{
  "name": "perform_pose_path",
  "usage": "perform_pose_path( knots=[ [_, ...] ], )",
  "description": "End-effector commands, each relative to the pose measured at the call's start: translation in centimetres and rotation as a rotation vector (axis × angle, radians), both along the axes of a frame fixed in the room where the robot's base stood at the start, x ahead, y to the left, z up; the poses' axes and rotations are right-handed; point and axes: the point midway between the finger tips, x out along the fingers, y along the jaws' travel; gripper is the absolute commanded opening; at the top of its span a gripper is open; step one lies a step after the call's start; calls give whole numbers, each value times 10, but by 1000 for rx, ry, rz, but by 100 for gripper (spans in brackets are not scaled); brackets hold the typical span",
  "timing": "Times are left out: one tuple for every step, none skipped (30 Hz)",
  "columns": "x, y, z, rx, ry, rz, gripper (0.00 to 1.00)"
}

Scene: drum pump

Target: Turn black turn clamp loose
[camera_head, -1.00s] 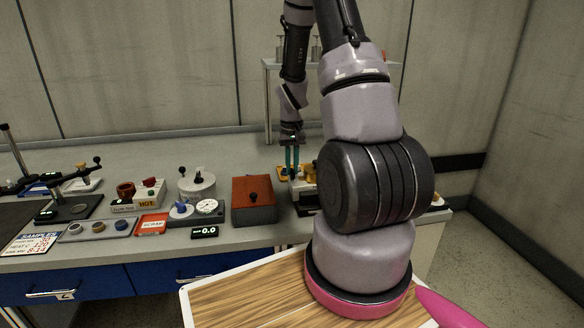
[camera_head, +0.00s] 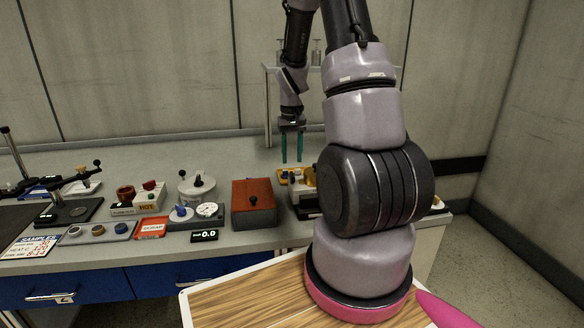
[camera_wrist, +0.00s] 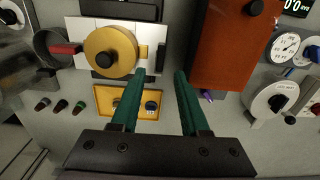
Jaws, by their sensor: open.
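My gripper (camera_head: 292,158) is open and empty, raised above the bench beside the yellow tray in the head view. In the wrist view my gripper (camera_wrist: 160,76) has its two green fingers apart over the bench, between the pump and the red-brown box. The pump is a gold round body (camera_wrist: 122,42) with a black knob (camera_wrist: 107,59) on a white base. A small black upright piece (camera_wrist: 160,58) stands at the base's right edge, near the left fingertip; I cannot tell whether it is the turn clamp. In the head view my arm hides much of the pump.
A yellow tray (camera_wrist: 100,104) with small dark parts lies beside the left finger. The red-brown box (camera_head: 253,204) with a black knob stands left of my gripper. Dials, a white pot (camera_head: 197,188) and a red scrap tray (camera_head: 151,228) stand farther left.

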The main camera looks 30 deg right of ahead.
Motion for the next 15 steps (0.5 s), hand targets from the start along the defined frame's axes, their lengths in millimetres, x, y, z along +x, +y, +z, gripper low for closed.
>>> perform_pose_path(
  knots=[
    [1,0,12,0,-5,0,45],
    [1,0,17,-1,-5,1,45],
    [1,0,25,-1,-5,1,45],
    [1,0,29,-1,-4,0,45],
    [0,0,34,-1,-3,0,45],
    [1,0,39,-1,-3,0,45],
    [0,0,43,-1,-2,0,45],
    [1,0,45,-1,-2,0,45],
    [0,0,48,0,-1,1,45],
    [0,0,50,0,-1,0,45],
    [0,0,52,0,-1,1,45],
    [0,0,53,0,-1,1,45],
    [0,0,54,0,-1,1,45],
    [0,0,54,0,0,1,45],
    [0,0,54,0,0,1,45]
  ],
)
